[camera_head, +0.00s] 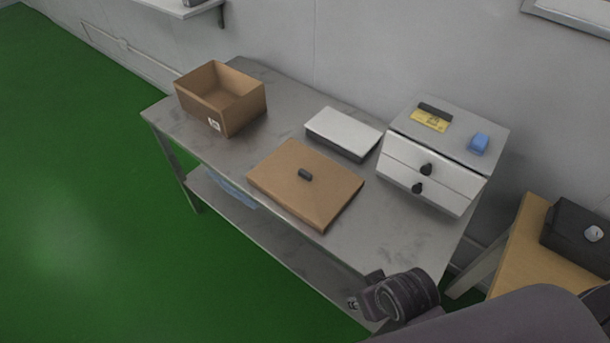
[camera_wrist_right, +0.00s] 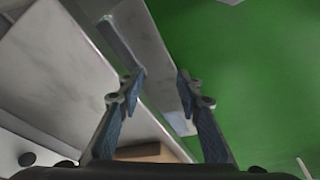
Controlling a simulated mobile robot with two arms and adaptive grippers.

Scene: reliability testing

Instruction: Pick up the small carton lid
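My left gripper is not in view.
A white-topped box (camera_head: 343,130) lies just behind the lid. A white drawer unit (camera_head: 430,170) with a yellow item (camera_head: 430,121) and a blue block (camera_head: 479,143) on top stands to the right. A wooden table (camera_head: 535,240) is at far right. Bare tabletop lies right of the lid.

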